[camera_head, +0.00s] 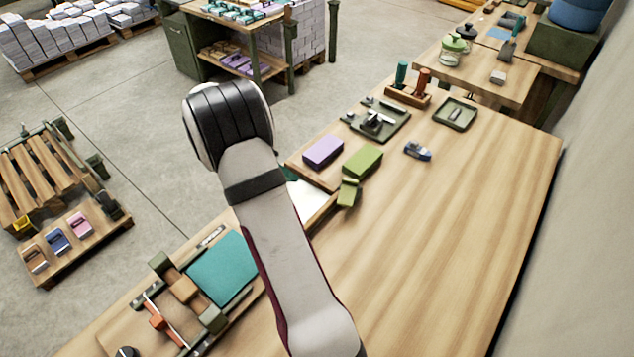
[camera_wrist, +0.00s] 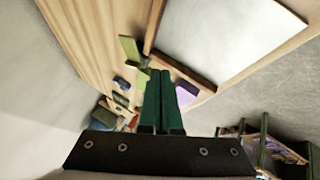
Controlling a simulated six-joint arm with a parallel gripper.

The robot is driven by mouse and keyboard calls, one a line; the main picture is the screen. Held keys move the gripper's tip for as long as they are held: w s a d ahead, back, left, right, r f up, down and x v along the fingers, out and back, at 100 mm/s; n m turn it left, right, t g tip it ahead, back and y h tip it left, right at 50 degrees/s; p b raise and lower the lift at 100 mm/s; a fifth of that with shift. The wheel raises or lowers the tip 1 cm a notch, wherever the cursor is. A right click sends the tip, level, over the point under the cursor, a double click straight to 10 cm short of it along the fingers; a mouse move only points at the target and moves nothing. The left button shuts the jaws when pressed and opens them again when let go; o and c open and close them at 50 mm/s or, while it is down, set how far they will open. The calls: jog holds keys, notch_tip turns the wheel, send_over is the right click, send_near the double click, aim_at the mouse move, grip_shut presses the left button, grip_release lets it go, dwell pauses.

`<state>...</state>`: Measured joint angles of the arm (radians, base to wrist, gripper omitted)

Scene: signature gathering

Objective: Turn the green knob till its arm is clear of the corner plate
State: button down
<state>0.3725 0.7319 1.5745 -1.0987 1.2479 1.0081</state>
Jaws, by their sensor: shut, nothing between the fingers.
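In the head view a green block (camera_head: 362,161) lies at the corner of a wooden frame around a white sheet (camera_head: 308,198). A smaller green piece (camera_head: 348,192) stands against its near side; I take these for the green knob and its arm, but cannot be sure. In the wrist view a green piece (camera_wrist: 130,49) shows beside the wooden frame. I cannot make out a separate corner plate. My gripper (camera_wrist: 160,72) is shut and empty, its dark green fingers together near the frame's corner. In the head view my arm mostly hides it.
A purple block (camera_head: 323,151) lies left of the green block. Beyond are a tool tray (camera_head: 381,136) and a small blue-grey object (camera_head: 417,151). A teal pad (camera_head: 222,268) with blocks and an orange-handled fixture (camera_head: 157,322) is at lower left. The bench's right side is clear.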

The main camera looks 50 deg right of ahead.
aim_at(340, 200)
jog(key=x, duration=0.8)
jog(key=shift+s+d+f, duration=0.2)
jog(key=shift+f, duration=0.05)
jog(key=s, duration=0.1)
jog(key=s+d, duration=0.1)
jog(key=s, duration=0.1)
jog(key=shift+d+f, duration=0.35)
jog(key=shift+s+d, duration=0.2)
jog(key=shift+s, duration=0.2)
jog(key=shift+s+n+t, duration=0.4)
jog(key=shift+s+n, duration=0.1)
jog(key=shift+n, duration=0.2)
jog(key=shift+s+a, duration=0.1)
jog(key=shift+s, duration=0.85)
